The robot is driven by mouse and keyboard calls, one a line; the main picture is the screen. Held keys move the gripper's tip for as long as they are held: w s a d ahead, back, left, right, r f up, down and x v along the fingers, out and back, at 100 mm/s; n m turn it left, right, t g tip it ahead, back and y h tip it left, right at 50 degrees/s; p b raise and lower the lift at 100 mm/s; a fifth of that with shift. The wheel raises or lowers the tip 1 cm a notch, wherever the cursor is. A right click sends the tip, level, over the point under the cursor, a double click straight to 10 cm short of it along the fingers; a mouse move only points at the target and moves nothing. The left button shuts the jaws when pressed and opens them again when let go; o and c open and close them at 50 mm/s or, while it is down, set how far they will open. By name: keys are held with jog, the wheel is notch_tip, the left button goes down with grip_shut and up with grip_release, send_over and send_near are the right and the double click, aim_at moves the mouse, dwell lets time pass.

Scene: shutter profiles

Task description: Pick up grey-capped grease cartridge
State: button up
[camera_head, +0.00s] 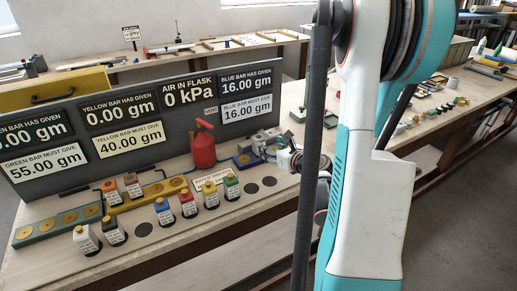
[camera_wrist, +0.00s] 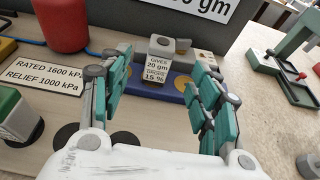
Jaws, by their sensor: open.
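In the wrist view a grey-capped grease cartridge (camera_wrist: 158,65) stands at the blue bar (camera_wrist: 178,92), with a label reading "GIVES 20 gm" and "15 %". My gripper (camera_wrist: 164,58) has its teal-padded fingers spread wide, one to the left and one to the right of the cartridge in the picture. The fingers look clear of it, and nothing is held. Whether the cartridge sits in the bar's socket I cannot tell. In the head view the blue bar (camera_head: 246,160) shows beside my gripper (camera_head: 285,157), which my arm partly hides.
A red flask (camera_head: 203,150) stands left of the blue bar; it also shows in the wrist view (camera_wrist: 65,22). Several cartridges, including a green one (camera_head: 231,188), stand in front of the yellow bar (camera_head: 150,195). A display board (camera_head: 135,110) rises behind. A green-framed fixture (camera_wrist: 285,65) lies right.

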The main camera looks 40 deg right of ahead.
aim_at(261, 140)
jog(key=shift+b+x, duration=1.3)
jog(key=shift+x, duration=4)
jog(key=shift+d+r, duration=0.15)
jog(key=shift+r, duration=0.05)
grip_shut()
